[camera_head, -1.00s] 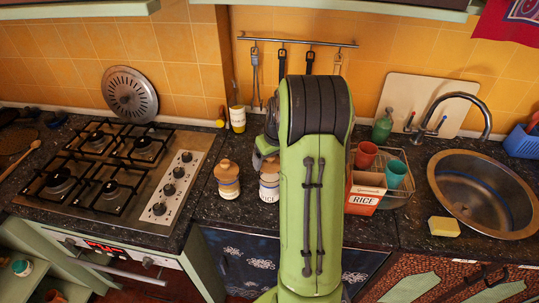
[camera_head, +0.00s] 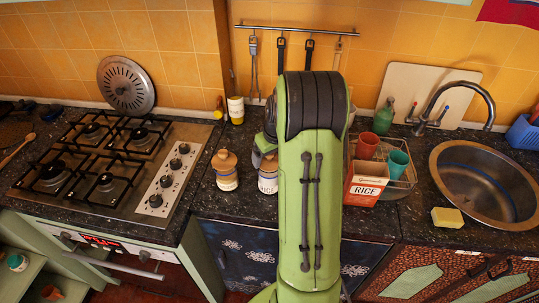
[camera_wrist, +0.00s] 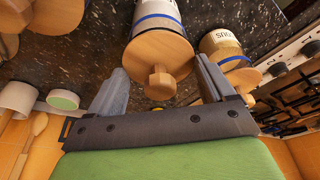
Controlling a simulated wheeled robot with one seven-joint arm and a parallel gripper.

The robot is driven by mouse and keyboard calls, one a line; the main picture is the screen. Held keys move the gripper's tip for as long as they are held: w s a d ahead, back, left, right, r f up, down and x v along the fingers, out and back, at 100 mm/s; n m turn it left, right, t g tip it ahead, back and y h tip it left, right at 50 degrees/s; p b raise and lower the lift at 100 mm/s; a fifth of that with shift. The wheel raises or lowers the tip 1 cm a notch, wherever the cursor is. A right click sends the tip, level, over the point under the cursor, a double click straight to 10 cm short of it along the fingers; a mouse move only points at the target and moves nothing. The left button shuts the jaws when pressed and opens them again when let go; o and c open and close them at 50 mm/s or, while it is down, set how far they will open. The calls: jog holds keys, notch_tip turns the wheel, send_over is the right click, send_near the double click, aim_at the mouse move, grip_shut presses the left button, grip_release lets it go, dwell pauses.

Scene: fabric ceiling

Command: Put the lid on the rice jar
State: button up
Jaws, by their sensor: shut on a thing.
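The rice jar (camera_head: 267,184) is a white jar with a blue band, standing on the counter just left of my arm. In the wrist view the jar (camera_wrist: 158,10) is behind a round wooden lid (camera_wrist: 140,58) with a knob. The lid lies across the jar's mouth and looks in line with it; I cannot tell whether it is fully seated. My gripper (camera_wrist: 160,88) is shut on the lid, with one grey finger on each side. In the head view my arm hides most of the gripper.
A second lidded jar (camera_head: 226,170) stands close on the left, and also shows in the wrist view (camera_wrist: 222,50). The gas hob (camera_head: 110,170) is farther left. A rice box (camera_head: 366,184) and dish rack (camera_head: 408,180) stand right of my arm, before the sink (camera_head: 484,185).

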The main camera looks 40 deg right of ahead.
jog(key=shift+f+b, duration=0.35)
dwell(0.7)
jog(key=shift+f, duration=0.2)
jog(key=o, duration=0.9)
jog(key=shift+c, duration=0.2)
jog(key=shift+r+p, duration=2.5)
jog(key=shift+r, duration=1.15)
